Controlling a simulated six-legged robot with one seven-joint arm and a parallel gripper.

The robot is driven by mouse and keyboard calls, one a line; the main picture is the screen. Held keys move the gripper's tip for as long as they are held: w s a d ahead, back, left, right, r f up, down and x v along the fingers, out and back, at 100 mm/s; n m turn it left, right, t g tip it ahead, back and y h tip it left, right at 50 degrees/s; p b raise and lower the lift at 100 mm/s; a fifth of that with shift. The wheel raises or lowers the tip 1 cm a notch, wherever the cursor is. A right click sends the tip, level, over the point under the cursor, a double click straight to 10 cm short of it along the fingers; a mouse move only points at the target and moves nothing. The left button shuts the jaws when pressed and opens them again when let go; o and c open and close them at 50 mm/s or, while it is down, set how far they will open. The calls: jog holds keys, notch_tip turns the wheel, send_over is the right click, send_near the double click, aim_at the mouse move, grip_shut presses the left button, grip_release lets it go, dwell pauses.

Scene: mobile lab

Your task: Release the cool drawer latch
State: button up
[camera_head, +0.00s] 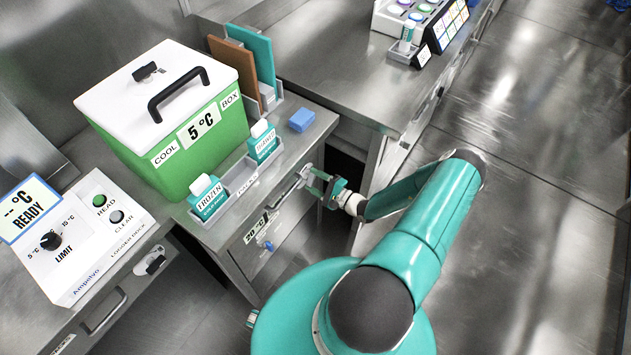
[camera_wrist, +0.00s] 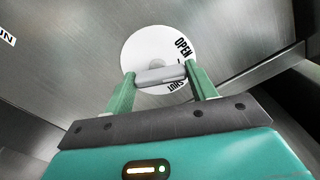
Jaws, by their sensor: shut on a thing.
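In the wrist view, the latch is a round white dial (camera_wrist: 147,45) marked OPEN and SHUT on a steel front, with a short grey bar handle (camera_wrist: 162,76) across it. My gripper (camera_wrist: 161,78) is shut on this bar, one green finger at each end. The bar lies nearly level in the picture, slightly tilted. In the head view, my gripper (camera_head: 324,188) is at the steel drawer front under the counter, beside a bar pull (camera_head: 289,191). There my gripper hides the latch. The drawer front carries a temperature label (camera_head: 254,229), too small to read surely.
On the counter stand a green cool box (camera_head: 205,147), a grey tray (camera_head: 240,181) with two teal-and-white packs, and a blue block (camera_head: 302,120). A logger dock (camera_head: 88,235) stands at left. A second bench (camera_head: 335,65) is behind. Floor (camera_head: 520,200) at right is clear.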

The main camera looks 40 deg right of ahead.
jog(key=n, duration=0.5)
jog(key=shift+a, duration=0.1)
dwell(0.6)
jog(key=o, duration=1)
jog(key=shift+s, duration=0.1)
jog(key=v, duration=1.3)
jog(key=shift+s, duration=0.3)
jog(key=shift+d, duration=0.2)
